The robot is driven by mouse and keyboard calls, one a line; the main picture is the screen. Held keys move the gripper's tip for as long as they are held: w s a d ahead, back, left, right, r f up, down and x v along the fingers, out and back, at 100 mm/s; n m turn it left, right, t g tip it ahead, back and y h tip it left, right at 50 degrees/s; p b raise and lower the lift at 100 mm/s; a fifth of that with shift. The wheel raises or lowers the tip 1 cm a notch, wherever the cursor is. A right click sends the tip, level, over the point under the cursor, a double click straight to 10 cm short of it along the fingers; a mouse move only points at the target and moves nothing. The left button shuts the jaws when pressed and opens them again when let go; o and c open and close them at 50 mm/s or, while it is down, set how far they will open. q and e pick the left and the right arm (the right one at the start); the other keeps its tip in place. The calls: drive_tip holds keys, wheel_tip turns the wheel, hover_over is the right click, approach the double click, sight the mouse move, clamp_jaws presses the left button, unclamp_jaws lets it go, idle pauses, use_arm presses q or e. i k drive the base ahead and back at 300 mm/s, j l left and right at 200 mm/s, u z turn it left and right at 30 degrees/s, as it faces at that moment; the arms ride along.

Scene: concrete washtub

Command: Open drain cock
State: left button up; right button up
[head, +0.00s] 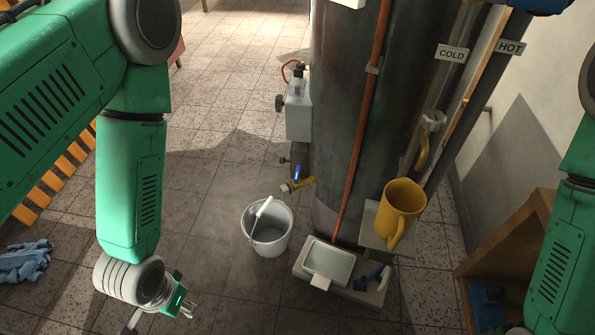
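The drain cock (299,184) is a small brass tap with a blue lever, low on the left side of a tall dark metal cylinder (336,120). Its blue lever (297,172) points up. A grey bucket (269,243) stands on the floor below and left of it, with a white-handled tool leaning inside. My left gripper (160,318) is at the lower left, apart from the cock and left of the bucket. Its fingers look spread and empty, partly cut off by the bottom edge. My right arm is at the right edge; its gripper is out of view.
A yellow mug (403,208) sits on a small shelf right of the cylinder. A shallow white tray (328,262) lies at its foot. A grey box (299,113) is mounted above the cock. A wooden shelf unit (510,235) stands at right.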

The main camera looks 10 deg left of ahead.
sight(296, 174)
drive_tip(key=i+j+z, duration=0.6)
drive_tip(key=j+z, duration=0.15)
